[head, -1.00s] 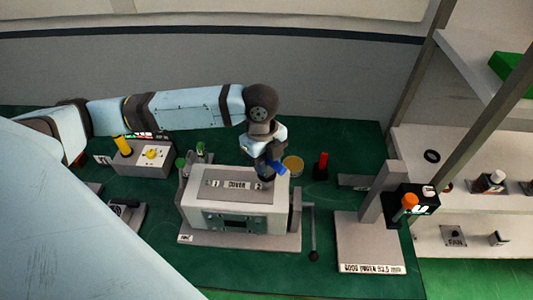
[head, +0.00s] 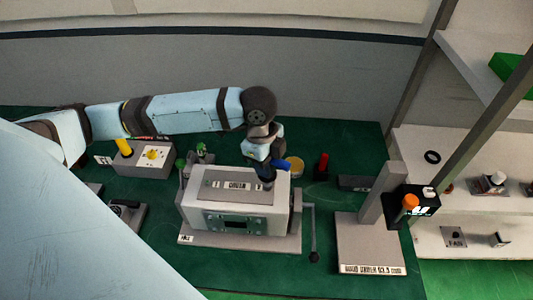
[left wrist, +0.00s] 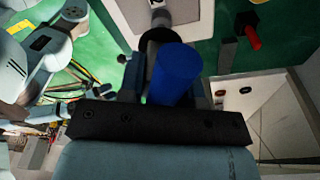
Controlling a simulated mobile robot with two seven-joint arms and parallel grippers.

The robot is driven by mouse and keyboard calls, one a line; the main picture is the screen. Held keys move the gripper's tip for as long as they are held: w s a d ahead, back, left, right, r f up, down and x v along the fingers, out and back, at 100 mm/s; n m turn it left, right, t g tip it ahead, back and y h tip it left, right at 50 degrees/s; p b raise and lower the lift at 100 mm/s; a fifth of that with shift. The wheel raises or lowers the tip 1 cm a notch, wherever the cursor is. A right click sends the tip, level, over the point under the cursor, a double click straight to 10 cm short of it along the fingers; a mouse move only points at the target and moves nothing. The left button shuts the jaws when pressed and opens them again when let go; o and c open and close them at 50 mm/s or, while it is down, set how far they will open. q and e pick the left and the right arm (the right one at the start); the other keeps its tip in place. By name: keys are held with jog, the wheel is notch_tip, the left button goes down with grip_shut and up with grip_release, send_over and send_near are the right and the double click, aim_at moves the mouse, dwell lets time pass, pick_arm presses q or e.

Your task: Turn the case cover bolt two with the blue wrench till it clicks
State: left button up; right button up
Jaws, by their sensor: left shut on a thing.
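My left gripper (head: 270,170) points down over the right end of the case (head: 240,208), a pale grey box on a base plate. It is shut on the blue wrench (head: 281,165), whose blue handle also fills the middle of the left wrist view (left wrist: 178,75). The wrench's lower end is at the cover's right end, by the "2" mark on the cover plate (head: 237,185). Bolt two is hidden under the wrench and gripper, so I cannot tell how it is seated. My right gripper is not in view.
A yellow round item (head: 295,165) and a red-handled tool (head: 321,167) stand behind the case on the right. A grey stand with an orange knob (head: 410,202) is at the right, before shelves.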

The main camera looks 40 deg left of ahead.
pick_arm(q)
jog(key=m, duration=0.3)
jog(key=shift+w, duration=0.1)
jog(key=n, duration=0.3)
jog(key=shift+r, duration=4.5)
